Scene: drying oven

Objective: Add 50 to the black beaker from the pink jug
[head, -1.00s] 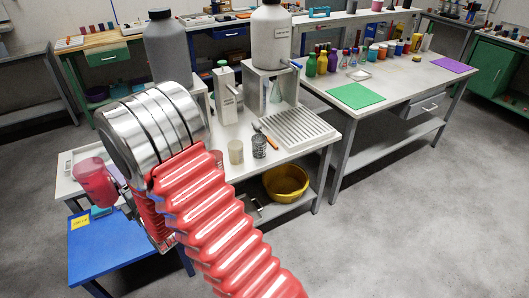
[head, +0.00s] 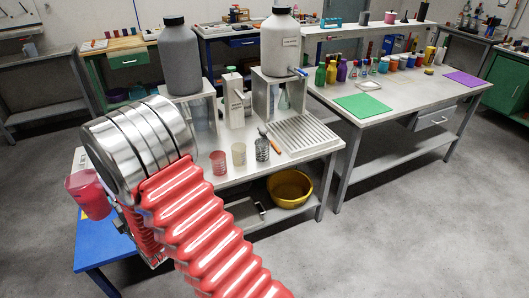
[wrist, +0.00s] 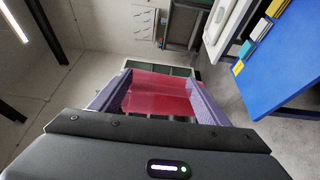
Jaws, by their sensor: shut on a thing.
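The pink jug (head: 88,196) is at the left of the head view, beyond the end of my red arm. My gripper (wrist: 160,103) is shut on the pink jug, whose see-through pink wall (wrist: 158,90) shows between the two fingers in the wrist view. The jug's contents cannot be made out. A dark, patterned beaker (head: 262,149), which looks like the black beaker, stands on the white bench, right of a beige beaker (head: 239,154) and a pink-red beaker (head: 218,162). The jug is left of these beakers and apart from them.
Behind the beakers stand a grey canister (head: 183,60) and a pale canister with a tap (head: 277,45). A blue table (head: 100,248) is below the jug.

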